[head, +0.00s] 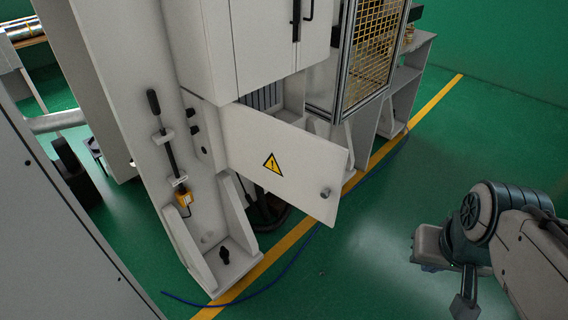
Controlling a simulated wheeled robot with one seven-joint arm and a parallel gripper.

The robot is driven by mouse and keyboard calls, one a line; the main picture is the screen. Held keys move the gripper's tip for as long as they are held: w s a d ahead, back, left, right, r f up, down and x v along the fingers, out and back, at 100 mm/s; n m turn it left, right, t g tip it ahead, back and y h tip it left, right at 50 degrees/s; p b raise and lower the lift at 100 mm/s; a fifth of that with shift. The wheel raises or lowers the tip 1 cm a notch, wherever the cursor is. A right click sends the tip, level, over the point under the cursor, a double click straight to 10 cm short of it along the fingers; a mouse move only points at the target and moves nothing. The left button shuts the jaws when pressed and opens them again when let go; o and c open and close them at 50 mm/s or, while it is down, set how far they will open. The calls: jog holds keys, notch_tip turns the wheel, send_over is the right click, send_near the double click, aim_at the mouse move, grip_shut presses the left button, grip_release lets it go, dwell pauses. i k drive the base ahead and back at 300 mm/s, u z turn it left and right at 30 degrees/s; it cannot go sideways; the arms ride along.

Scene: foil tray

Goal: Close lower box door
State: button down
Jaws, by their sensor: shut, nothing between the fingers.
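The lower box door (252,156) is a white panel with a yellow warning triangle and a small grey round knob near its right edge. It is hinged at the left and stands swung open from the lower box (283,95), whose ribbed inside shows behind the door's top edge. My gripper (427,262) is at the lower right, over the green floor, to the right of the door and apart from it. It is shut and empty; its fingers are small and partly hidden by my wrist.
A closed upper cabinet (262,38) with black handles is above the door. A yellow mesh guard (370,50) and grey shelving (408,85) stand behind at right. A blue cable (290,265) lies along the yellow floor line. Green floor between door and gripper is clear.

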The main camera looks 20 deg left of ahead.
aim_at(304, 169)
jog(key=z, duration=0.6)
jog(key=i, duration=0.65)
jog(key=u, duration=2)
jog(key=i, duration=0.45)
jog(key=u, duration=0.65)
jog(key=k, duration=0.7)
jog(key=z, duration=0.5)
jog(key=i, duration=0.45)
jog(key=z, duration=0.05)
